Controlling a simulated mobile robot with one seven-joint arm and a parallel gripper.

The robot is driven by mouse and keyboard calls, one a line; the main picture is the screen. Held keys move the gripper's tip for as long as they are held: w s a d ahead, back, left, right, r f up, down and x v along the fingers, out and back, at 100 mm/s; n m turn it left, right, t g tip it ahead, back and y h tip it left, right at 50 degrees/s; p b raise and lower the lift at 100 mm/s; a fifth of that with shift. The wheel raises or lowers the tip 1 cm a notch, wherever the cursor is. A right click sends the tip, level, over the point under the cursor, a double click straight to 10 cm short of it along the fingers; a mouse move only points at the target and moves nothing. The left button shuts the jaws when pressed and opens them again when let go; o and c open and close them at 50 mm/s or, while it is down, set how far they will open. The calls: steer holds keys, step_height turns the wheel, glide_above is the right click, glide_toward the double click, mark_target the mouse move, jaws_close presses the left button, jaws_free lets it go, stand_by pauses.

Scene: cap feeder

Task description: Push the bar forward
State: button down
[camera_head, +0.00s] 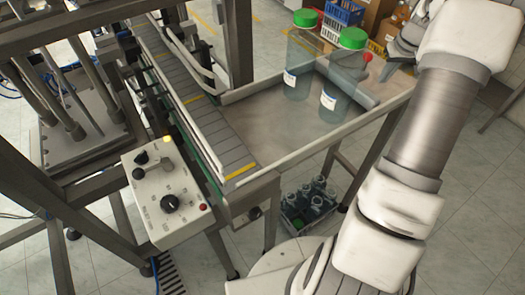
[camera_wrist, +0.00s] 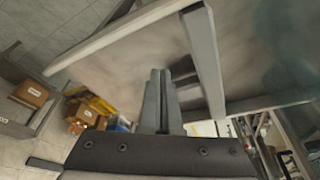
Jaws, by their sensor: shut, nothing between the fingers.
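The grey bar (camera_head: 358,92) lies across the tray table (camera_head: 262,112), behind two clear bottles with green caps, the left bottle (camera_head: 298,68) and the right bottle (camera_head: 337,80). A red ball knob (camera_head: 367,57) shows above the bar. My gripper (camera_head: 388,62) is at the far right side of the table, beyond the bar and beside the knob. In the wrist view the shut, empty fingers (camera_wrist: 160,76) point alongside the bar (camera_wrist: 205,62), just left of it. I cannot tell whether they touch it. The bar's far right end is partly hidden.
A slatted conveyor (camera_head: 195,98) runs along the table's left side. A control box (camera_head: 165,190) with knobs stands in front of it. A crate of small bottles (camera_head: 310,205) sits on the floor below. Cardboard boxes and a blue crate (camera_head: 342,12) stand behind the table.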

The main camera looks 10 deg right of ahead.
step_height(320, 180, down, 5)
steer(key=shift+f+b, duration=0.1)
steer(key=shift+b, duration=1.15)
steer(key=shift+a, duration=0.25)
steer(key=s+a+b, duration=0.1)
steer(key=s+a, duration=0.3)
steer(key=a, duration=0.8)
steer(key=s+a+b, duration=0.1)
steer(key=s+a, duration=0.3)
steer(key=a, duration=0.8)
steer(key=s+a+b, duration=0.1)
steer(key=s+a, duration=0.4)
steer(key=a, duration=0.7)
steer(key=shift+a+f+b, duration=0.1)
steer(key=shift+a+b, duration=0.2)
steer(key=shift+r+p, duration=0.35)
steer(key=shift+r, duration=0.05)
step_height(320, 180, up, 10)
steer(key=d+p, duration=0.2)
steer(key=p, duration=0.6)
steer(key=shift+w+f, duration=0.25)
steer(key=shift+w, duration=0.15)
